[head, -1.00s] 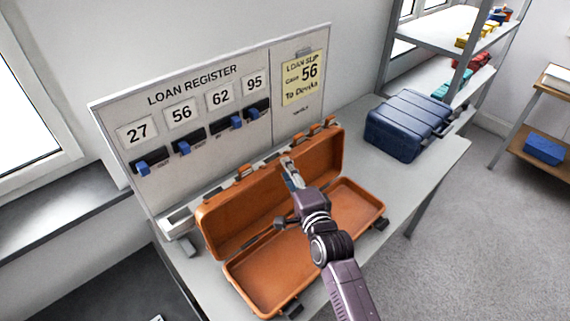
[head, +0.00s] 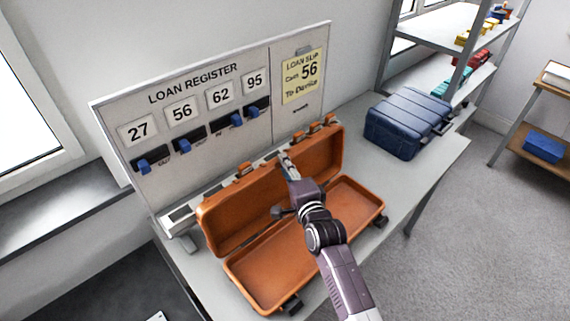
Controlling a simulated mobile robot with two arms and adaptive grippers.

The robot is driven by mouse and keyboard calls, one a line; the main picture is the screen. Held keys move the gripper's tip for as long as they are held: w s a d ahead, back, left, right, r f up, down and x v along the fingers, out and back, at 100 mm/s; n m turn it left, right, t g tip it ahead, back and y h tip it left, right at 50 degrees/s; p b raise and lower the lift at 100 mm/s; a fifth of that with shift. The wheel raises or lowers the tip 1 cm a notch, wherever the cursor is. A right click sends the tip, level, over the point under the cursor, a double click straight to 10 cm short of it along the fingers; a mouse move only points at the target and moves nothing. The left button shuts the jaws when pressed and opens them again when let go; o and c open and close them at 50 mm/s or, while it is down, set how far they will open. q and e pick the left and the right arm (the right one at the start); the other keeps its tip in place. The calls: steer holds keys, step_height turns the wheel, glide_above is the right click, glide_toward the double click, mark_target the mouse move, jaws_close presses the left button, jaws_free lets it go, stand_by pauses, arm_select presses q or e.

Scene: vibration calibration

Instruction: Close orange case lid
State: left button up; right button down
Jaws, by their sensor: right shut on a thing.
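The orange case (head: 252,283) lies open on the grey table, and its tray looks empty where it shows. Its lid (head: 232,215) stands up at the back, close to the register board. My right gripper (head: 286,160) reaches across the tray to the top edge of the lid, near its middle. It is shut on the lid's edge; the fingertips are small and partly hidden. My right arm covers part of the tray and lid. My left gripper is not in view.
The loan register board (head: 215,110) stands behind the case. A closed blue case (head: 408,122) sits at the table's right end. The grey table (head: 425,180) is clear to the right of the orange case. A metal shelf stands behind at right.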

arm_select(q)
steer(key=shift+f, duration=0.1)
arm_select(e)
steer(key=shift+r, duration=0.25)
